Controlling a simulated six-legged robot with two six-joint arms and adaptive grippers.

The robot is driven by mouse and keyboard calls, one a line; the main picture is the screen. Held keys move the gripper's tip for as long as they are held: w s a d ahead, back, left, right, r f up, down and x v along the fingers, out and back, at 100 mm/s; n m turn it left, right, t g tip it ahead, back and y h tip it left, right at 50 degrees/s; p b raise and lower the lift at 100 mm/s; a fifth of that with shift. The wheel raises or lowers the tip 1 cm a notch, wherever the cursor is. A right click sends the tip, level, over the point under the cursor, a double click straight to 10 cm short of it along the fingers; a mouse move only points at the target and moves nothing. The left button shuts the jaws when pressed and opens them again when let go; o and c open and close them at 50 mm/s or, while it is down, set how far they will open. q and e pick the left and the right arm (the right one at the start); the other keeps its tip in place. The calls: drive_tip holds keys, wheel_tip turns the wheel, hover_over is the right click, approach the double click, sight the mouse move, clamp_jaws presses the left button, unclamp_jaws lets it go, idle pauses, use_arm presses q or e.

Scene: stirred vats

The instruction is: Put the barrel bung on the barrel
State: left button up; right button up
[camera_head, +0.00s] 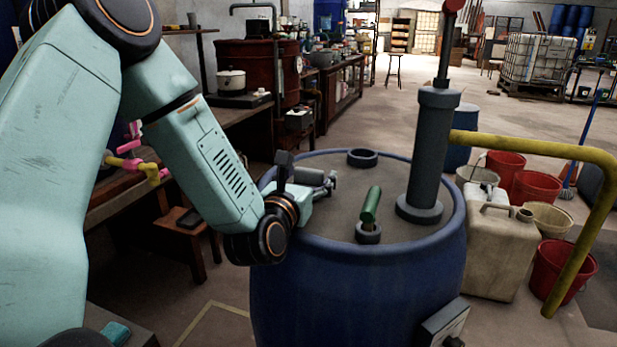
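The barrel (350,290) is a large blue drum standing upright, with a grey-brown top inside a raised blue rim. A dark ring-shaped collar (363,157) sits at the back of its top. A green cylindrical piece (371,204) stands tilted at a second dark collar (368,234) nearer the front. I cannot tell for sure which piece is the barrel bung. My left gripper (327,183) is over the left part of the barrel top, its tips pointing right, apart from the green piece. Its finger gap is too small and overlapped to read. My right gripper is out of view.
A tall grey pump (431,150) with a yellow pipe (540,150) rises from the barrel's right side. A beige jerrycan (500,250) and red buckets (533,190) crowd the floor to the right. A wooden bench (240,118) stands at left.

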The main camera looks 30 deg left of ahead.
sight(307, 176)
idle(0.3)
use_arm(q)
drive_tip(key=shift+r, duration=0.1)
drive_tip(key=shift+s+p, duration=0.3)
drive_tip(key=shift+p, duration=0.05)
drive_tip(key=p+v, duration=0.1)
drive_tip(key=v, duration=0.4)
drive_tip(key=shift+s, duration=0.1)
drive_tip(key=p+v, duration=0.2)
drive_tip(key=v, duration=0.1)
drive_tip(key=shift+s+d+r, duration=0.1)
drive_tip(key=shift+s+r, duration=0.1)
drive_tip(key=shift+s, duration=0.1)
drive_tip(key=s+p, duration=0.1)
drive_tip(key=p, duration=0.2)
drive_tip(key=shift+s+d, duration=0.1)
drive_tip(key=shift+d, duration=0.05)
drive_tip(key=shift+s+d+f+p, duration=0.1)
drive_tip(key=shift+s+d+p, duration=0.05)
drive_tip(key=shift+s+p, duration=0.55)
drive_tip(key=shift+w, duration=0.1)
